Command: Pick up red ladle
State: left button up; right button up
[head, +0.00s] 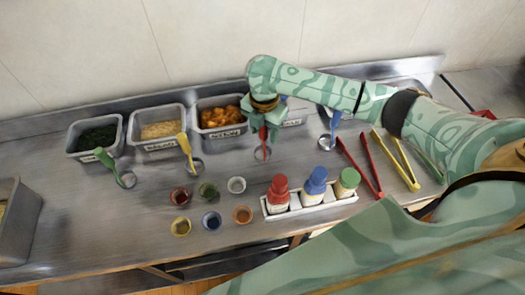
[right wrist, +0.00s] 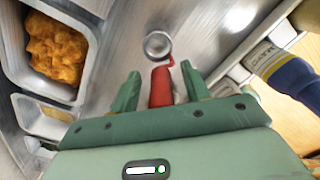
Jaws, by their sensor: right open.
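The red ladle (head: 263,143) lies on the steel counter in front of the container of orange food in the head view. In the right wrist view its red handle (right wrist: 161,86) sits between the fingers of my right gripper (right wrist: 162,92), with the round metal bowl (right wrist: 158,45) beyond the fingertips. My right gripper (head: 268,118) is open around or just above the handle. I cannot tell whether the fingers touch it. My left gripper is not in view.
A green ladle (head: 105,158), yellow ladle (head: 187,150) and blue ladle (head: 334,122) lie along the counter. Squeeze bottles stand in a white rack (head: 310,206) in front. Red tongs (head: 360,168) and yellow tongs (head: 396,160) lie right.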

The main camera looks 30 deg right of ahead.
jog(key=shift+r, duration=0.1)
grip_shut()
jog(key=shift+r, duration=0.1)
